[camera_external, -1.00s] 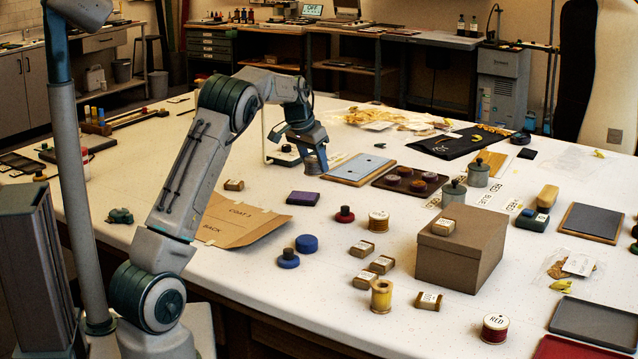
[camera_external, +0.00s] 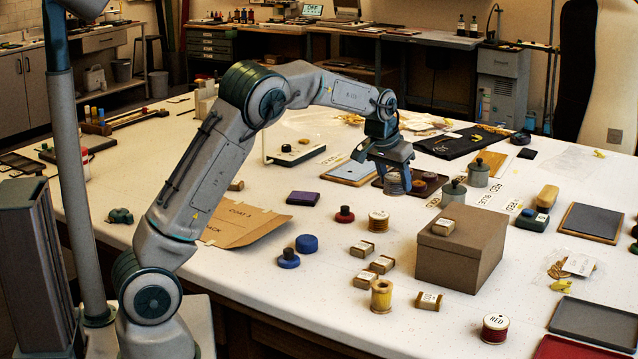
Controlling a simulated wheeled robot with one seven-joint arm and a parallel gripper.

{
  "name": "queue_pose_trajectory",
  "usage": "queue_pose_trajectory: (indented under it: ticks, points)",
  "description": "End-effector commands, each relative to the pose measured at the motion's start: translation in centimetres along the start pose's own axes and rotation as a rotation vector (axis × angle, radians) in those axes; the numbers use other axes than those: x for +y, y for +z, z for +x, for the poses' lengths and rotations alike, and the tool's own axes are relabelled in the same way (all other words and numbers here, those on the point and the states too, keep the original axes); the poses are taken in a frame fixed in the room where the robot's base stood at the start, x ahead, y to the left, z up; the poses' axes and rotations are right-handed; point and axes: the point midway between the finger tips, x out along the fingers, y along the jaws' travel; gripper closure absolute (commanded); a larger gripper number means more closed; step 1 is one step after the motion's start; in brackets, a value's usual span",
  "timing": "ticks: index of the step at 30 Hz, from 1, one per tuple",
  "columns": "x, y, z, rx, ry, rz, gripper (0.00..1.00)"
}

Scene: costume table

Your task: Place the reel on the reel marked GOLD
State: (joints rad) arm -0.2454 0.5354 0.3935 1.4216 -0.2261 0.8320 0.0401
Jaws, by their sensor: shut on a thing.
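My gripper (camera_external: 392,167) is shut on a grey reel (camera_external: 394,184). It holds the reel over the dark tray near the middle of the table; the exact gap below cannot be told. A gold-brown reel (camera_external: 378,222) with a pale top stands upright to the front and slightly left of my gripper. Its lettering is too small to read surely, so I cannot confirm that it says GOLD. A yellow reel (camera_external: 381,297) stands nearer the front with no readable mark. A reel marked RED (camera_external: 495,328) stands at the front right.
A brown cardboard box (camera_external: 460,251) with a small block on top stands right of the gold-brown reel. A red-topped stamp (camera_external: 345,214) stands close on its left. Small labelled wooden blocks (camera_external: 361,249) lie in front.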

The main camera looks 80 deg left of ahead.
Motion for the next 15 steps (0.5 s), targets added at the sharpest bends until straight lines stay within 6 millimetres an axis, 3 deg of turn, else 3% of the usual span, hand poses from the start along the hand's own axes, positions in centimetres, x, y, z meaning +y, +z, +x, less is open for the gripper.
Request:
queue_pose_trajectory:
  ticks: [3,9,15]
  points:
    - [-2.7,-0.9,2.1,-0.004,-0.004,-0.005,0.75]
    - [-6.2,-2.0,5.2,-0.003,-0.002,-0.003,0.75]
    - [-7.6,-2.5,6.8,-0.001,0.0,0.0,0.75]
